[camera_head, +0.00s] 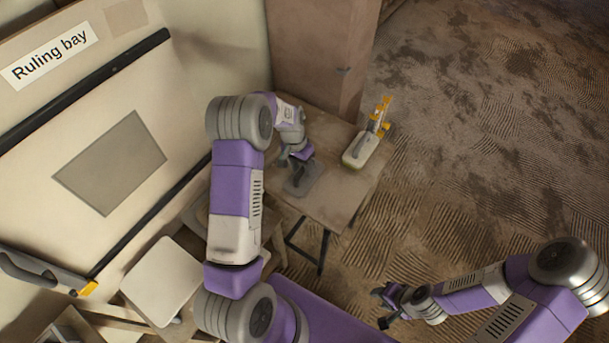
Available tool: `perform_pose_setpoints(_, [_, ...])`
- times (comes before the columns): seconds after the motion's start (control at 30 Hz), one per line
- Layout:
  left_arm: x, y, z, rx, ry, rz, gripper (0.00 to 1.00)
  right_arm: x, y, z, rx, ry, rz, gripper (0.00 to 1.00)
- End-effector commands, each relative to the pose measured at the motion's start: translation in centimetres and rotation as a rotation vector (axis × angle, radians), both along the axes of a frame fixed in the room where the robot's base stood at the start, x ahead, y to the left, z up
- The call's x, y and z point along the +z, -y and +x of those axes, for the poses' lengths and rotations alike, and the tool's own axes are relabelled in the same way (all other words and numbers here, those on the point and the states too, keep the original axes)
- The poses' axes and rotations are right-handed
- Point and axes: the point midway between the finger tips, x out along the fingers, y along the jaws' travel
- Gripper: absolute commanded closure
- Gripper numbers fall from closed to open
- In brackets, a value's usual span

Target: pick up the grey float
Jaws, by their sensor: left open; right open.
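The grey float (309,183) lies flat on the small wooden table (333,206), near the table's left side. Its dark handle is partly behind my gripper. My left gripper (294,160) is open, pointing down at the float's handle. I cannot tell whether its fingers touch the handle. My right gripper (380,307) is open and empty, low over the floor at the lower right, well away from the table.
A pale float-like tool with yellow parts (361,151) lies at the table's right edge. A brown column (320,50) stands behind the table. A wall panel marked "Ruling bay" (50,57) is on the left, with a white board (162,281) below. Textured floor (480,150) is clear to the right.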

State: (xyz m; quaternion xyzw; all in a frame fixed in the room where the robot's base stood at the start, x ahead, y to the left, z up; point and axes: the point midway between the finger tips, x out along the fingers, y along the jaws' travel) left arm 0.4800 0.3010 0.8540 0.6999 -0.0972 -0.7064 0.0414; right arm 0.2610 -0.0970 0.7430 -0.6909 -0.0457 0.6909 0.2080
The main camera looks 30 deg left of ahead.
Motion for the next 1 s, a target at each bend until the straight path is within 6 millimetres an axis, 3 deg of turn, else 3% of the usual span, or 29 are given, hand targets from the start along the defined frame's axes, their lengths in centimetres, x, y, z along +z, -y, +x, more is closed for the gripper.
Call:
perform_pose_setpoints(0.13, [-1.7, 0.3, -0.1, 0.001, -0.001, 0.0, 0.49, -0.2, 0.0, 0.0, 0.0, 0.0, 0.0, 0.57])
perform_pose_setpoints(0.4, [-1.9, 0.3, 0.0, 0.001, 0.001, 0.0, 0.49, -0.2, 0.0, 0.0, 0.0, 0.0, 0.0, 0.57])
perform_pose_setpoints(0.73, [-1.8, 0.3, 0.0, 0.001, 0.002, 0.0, 1.0, -0.2, 0.0, 0.0, 0.0, 0.0, 0.0, 0.57])
perform_pose_setpoints(1.0, [-1.7, 0.3, 0.0, 0.002, 0.003, 0.0, 1.0, -0.2, 0.0, 0.0, 0.0, 0.0, 0.0, 0.57])
